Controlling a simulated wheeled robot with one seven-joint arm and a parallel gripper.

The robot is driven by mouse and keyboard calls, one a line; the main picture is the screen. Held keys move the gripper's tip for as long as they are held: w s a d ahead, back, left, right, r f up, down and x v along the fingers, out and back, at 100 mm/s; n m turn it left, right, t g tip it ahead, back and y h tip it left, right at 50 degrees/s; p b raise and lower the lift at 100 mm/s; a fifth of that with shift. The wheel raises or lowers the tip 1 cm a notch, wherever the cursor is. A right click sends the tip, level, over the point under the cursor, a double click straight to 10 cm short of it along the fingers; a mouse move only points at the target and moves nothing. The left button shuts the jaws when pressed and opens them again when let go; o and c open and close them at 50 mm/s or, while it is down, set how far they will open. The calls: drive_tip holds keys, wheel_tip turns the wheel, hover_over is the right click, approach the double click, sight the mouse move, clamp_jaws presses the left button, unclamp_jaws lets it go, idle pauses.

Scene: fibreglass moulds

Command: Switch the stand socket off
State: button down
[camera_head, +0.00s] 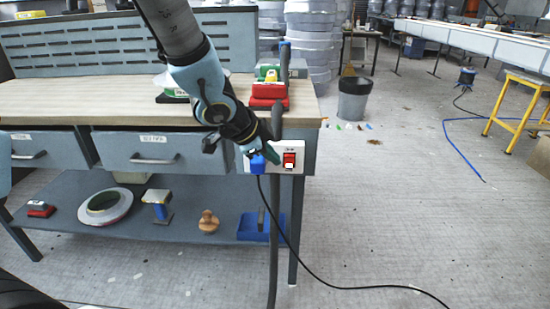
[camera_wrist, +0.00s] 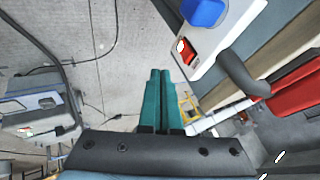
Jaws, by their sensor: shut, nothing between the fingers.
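The stand socket (camera_head: 275,170) is a white plate on the right end of the workbench, below its top. A red rocker switch (camera_head: 289,160) sits on its right side, with a white lower part. A blue plug (camera_head: 258,165) with a black cable sits on its left side. In the wrist view the switch (camera_wrist: 187,51) and the plug (camera_wrist: 203,12) show at the upper right. My gripper (camera_head: 275,158) has its teal fingers shut and empty, close to the plate between plug and switch. In the wrist view the fingertips (camera_wrist: 159,73) point just beside the switch; contact cannot be told.
A dark upright post (camera_head: 275,215) stands by the socket, and the black cable (camera_head: 330,284) runs to the floor. Red and green boxes (camera_head: 269,92) stand on the bench top (camera_head: 80,100). A lower shelf (camera_head: 165,225) holds several tools.

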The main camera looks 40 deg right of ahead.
sight(293, 163)
drive_tip(key=w+d+f, duration=0.1)
drive_tip(key=d+f, duration=0.1)
drive_tip(key=w+d+f, duration=0.1)
drive_tip(key=d, duration=0.1)
drive_tip(key=w+d+f, duration=0.1)
drive_tip(key=d+f, duration=0.1)
drive_tip(key=shift+w+d+f, duration=0.2)
drive_tip(key=shift+d+f, duration=0.1)
drive_tip(key=shift+d, duration=0.05)
drive_tip(key=shift+w+d+f, duration=0.1)
drive_tip(key=shift+w+d, duration=0.3)
drive_tip(key=shift+p, duration=0.35)
drive_tip(key=shift+w+d+r+p, duration=0.15)
drive_tip(key=shift+w+r+p, duration=0.1)
drive_tip(key=shift+p, duration=0.1)
drive_tip(key=shift+f, duration=0.15)
